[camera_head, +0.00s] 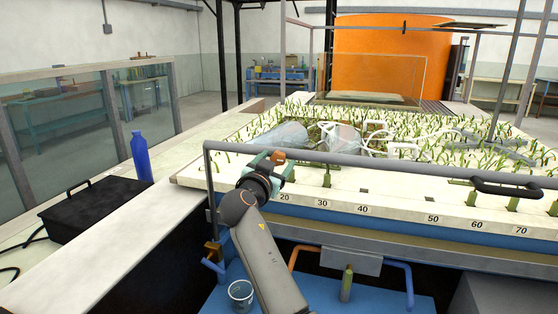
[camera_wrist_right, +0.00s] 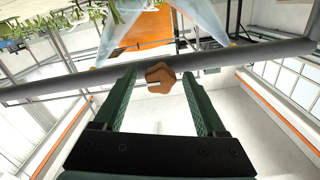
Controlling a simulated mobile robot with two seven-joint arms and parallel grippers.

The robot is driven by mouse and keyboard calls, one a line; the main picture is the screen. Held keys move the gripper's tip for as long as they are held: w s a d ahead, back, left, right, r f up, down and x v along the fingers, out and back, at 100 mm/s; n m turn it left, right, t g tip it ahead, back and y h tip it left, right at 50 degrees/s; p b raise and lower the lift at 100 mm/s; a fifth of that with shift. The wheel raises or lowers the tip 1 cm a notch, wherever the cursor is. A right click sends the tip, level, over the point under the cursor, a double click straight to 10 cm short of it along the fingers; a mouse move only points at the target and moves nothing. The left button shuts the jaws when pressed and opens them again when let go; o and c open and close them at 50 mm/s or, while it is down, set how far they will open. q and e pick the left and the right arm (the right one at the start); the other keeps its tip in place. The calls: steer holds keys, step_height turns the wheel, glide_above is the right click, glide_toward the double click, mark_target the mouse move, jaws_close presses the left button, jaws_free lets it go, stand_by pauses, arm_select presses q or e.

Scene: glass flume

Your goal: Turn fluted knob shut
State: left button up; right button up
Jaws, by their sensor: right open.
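The fluted knob (camera_head: 278,156) is small and orange-brown, with a lobed rim, at the left end of the grey rail on the flume's near side. In the right wrist view the knob (camera_wrist_right: 161,77) lies between the fingertips, in front of the rail, with a pale bar across its face pointing left. My right gripper (camera_head: 268,163) is at the knob in the head view. Its green fingers (camera_wrist_right: 160,80) are open, one on each side of the knob, with a visible gap to each. My left gripper is in neither view.
The grey rail (camera_head: 370,163) runs along the flume's front edge, with a black handle (camera_head: 505,188) at the right. A blue bottle (camera_head: 141,157) and black box (camera_head: 95,207) stand at left. A bucket (camera_head: 241,295) and green bottle (camera_head: 347,284) stand below.

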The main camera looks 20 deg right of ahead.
steer(key=shift+c, duration=0.3)
jaws_close()
stand_by(0.4)
